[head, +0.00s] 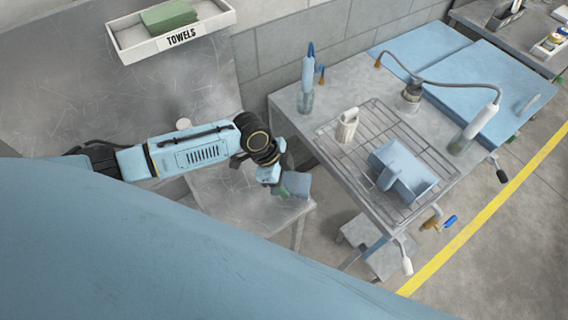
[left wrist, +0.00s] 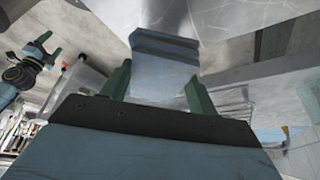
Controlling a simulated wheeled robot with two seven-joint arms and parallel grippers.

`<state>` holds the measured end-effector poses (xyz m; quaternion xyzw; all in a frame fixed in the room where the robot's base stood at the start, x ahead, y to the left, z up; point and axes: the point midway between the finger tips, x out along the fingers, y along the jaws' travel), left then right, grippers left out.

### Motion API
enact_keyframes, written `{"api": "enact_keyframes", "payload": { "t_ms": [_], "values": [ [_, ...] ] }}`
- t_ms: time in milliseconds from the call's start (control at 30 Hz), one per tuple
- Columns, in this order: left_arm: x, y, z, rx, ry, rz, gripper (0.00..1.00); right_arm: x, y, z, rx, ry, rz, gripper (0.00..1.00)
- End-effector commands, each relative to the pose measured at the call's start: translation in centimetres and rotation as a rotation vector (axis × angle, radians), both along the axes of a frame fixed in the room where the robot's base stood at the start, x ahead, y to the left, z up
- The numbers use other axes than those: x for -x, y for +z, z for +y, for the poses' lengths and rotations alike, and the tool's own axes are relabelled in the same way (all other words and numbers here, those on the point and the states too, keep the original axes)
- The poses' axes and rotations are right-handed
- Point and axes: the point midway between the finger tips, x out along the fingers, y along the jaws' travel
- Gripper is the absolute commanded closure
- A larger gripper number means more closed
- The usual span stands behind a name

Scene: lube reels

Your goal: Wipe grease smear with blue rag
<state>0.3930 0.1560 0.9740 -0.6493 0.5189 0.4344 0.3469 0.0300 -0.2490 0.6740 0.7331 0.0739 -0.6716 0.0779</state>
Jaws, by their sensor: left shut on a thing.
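My left gripper (head: 285,188) is shut on the blue rag (head: 298,184), a small grey-blue folded piece over the near end of the grey metal bench. In the left wrist view the rag (left wrist: 165,62) sits between the two green fingers (left wrist: 158,90). Whether the rag touches the bench I cannot tell. No grease smear can be made out; my arm and gripper hide part of the bench. My right gripper (left wrist: 48,47) shows at the left of the left wrist view, its green fingers apart and nothing seen between them.
A white towels tray (head: 135,50) with a green folded cloth (head: 169,16) is at the upper left. At right, a second table (head: 350,80) holds a wire rack (head: 375,135), a blue bracket (head: 402,170) and bottles.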

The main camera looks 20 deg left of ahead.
Motion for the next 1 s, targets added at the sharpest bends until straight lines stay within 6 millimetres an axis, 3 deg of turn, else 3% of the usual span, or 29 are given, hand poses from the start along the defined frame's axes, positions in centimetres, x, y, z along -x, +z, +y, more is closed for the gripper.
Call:
{"api": "enact_keyframes", "payload": {
  "t_ms": [333,867,1000],
  "values": [
    [-0.1,2.5,-0.4,0.001,-0.009,0.000,0.62,-0.1,0.1,0.0,0.000,0.000,-0.002,0.27],
    [-0.1,2.6,-0.4,0.000,-0.009,0.001,0.62,-0.3,0.1,0.0,0.000,0.000,-0.004,0.27],
    [0.1,1.9,-0.4,0.001,0.024,0.002,0.62,-0.8,-0.8,0.0,0.000,0.000,-0.011,0.27]
  ]
}}
